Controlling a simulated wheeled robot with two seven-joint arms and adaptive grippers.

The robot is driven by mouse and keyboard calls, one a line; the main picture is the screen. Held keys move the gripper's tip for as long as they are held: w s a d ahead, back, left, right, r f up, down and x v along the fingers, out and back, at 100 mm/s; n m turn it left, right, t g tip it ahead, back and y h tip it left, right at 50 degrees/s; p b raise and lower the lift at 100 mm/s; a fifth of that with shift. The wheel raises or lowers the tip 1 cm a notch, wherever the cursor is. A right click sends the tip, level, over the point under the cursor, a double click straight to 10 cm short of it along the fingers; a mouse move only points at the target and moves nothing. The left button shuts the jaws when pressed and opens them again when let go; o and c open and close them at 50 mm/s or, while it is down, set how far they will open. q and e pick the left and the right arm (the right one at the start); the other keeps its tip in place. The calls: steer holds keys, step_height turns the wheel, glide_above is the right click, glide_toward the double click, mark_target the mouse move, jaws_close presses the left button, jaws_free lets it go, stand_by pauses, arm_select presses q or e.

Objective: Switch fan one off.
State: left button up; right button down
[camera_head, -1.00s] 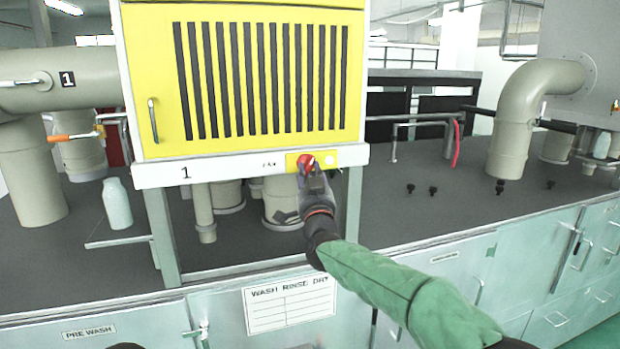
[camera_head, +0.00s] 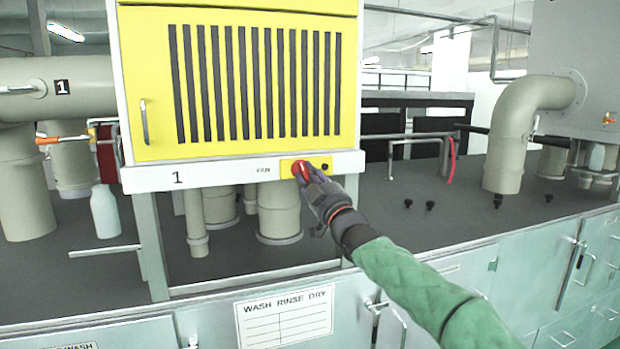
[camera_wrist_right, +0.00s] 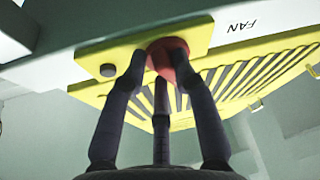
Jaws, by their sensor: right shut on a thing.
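The fan unit is a yellow cabinet (camera_head: 240,152) with dark slats, above a white rail (camera_head: 222,176) marked "1" and "FAN". A yellow switch plate (camera_head: 287,164) at the rail's right carries a red knob (camera_head: 300,171) and a small dark round indicator (camera_head: 325,167). My right gripper (camera_head: 306,177) is shut on the red knob and partly covers it. In the right wrist view, the fingers (camera_wrist_right: 164,68) close around the knob (camera_wrist_right: 170,53), beside the dark indicator (camera_wrist_right: 108,71). The knob's exact angle is hard to tell. My left gripper is out of view.
A dark worktop (camera_head: 400,225) spreads below, with beige ducts (camera_head: 279,212) under the cabinet and a pale bottle (camera_head: 105,212) at left. A large elbow duct (camera_head: 512,140) stands at right. A red hose (camera_head: 451,160) hangs from a rail behind.

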steer(key=shift+s+d+r+n+y+p, duration=0.1)
steer(key=shift+s+r+n+y+p, duration=0.1)
steer(key=shift+r+n+y+p, duration=0.65)
steer(key=shift+n+g+h, duration=0.3)
steer(key=shift+n+h, duration=0.05)
steer(key=c, duration=1.1)
jaws_free()
steer(key=shift+o, duration=0.2)
steer(key=shift+a+f, duration=0.25)
steer(key=shift+a, duration=0.1)
steer(key=shift+w+f, duration=0.15)
steer(key=shift+f, duration=0.2)
steer(key=v, duration=1.2)
steer(key=shift+d, duration=0.1)
